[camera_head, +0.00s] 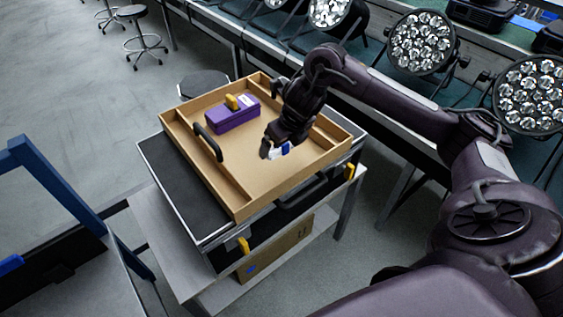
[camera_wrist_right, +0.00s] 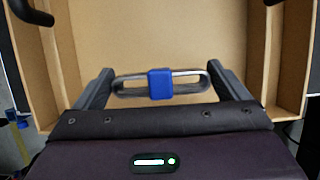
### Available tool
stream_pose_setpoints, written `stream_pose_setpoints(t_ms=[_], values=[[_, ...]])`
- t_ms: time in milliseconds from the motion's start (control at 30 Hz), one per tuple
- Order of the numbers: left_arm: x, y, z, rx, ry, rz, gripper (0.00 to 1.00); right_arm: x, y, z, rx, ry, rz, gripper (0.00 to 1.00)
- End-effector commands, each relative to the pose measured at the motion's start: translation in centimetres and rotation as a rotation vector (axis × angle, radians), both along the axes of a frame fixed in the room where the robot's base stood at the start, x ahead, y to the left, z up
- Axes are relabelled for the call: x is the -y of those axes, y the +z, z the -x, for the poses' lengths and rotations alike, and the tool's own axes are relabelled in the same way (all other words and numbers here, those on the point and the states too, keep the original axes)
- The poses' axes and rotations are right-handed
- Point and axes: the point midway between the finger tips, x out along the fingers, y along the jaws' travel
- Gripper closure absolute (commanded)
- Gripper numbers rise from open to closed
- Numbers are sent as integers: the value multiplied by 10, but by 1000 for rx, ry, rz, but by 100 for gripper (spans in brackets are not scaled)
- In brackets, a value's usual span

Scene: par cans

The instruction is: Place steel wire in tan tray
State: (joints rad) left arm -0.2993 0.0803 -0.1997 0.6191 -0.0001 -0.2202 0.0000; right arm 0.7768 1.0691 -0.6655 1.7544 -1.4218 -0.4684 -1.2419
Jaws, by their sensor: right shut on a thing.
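The steel wire is a long silver loop with a blue band around its middle. In the right wrist view the steel wire (camera_wrist_right: 190,82) lies across between the two fingers of my right gripper (camera_wrist_right: 163,76), which are shut on its ends. The gripper is over the floor of the tan tray (camera_head: 225,165). I cannot tell whether the wire touches the tray floor. My left gripper is out of view.
A purple box (camera_head: 232,116) with a yellow part sits at the tray's far left. Black handles (camera_head: 208,142) stand on the tray's sides. The tray rests on a black case (camera_head: 172,196) on a grey cart. Stage lights (camera_head: 422,42) line the bench behind. The tray's near part is clear.

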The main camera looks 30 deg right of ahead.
Motion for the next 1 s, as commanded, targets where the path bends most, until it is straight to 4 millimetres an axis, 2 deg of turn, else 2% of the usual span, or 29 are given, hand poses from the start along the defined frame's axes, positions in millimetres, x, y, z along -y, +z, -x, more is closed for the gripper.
stream_pose_setpoints(t_ms=[167, 433, 800, 833, 867, 1000], values=[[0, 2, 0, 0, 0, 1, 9, 0, -14, 0, 0, 0, 0, 29], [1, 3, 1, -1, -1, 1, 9, 0, -51, 0, -1, -1, 0, 29], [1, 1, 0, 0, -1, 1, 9, 0, -57, 0, 2, 0, 0, 29], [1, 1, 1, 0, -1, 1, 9, 0, -57, 0, 1, 0, 0, 3], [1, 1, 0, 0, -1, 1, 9, 0, -56, 0, 1, 0, 0, 0], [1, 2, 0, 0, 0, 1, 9, 0, -56, 0, 1, 0, 0, 0]])
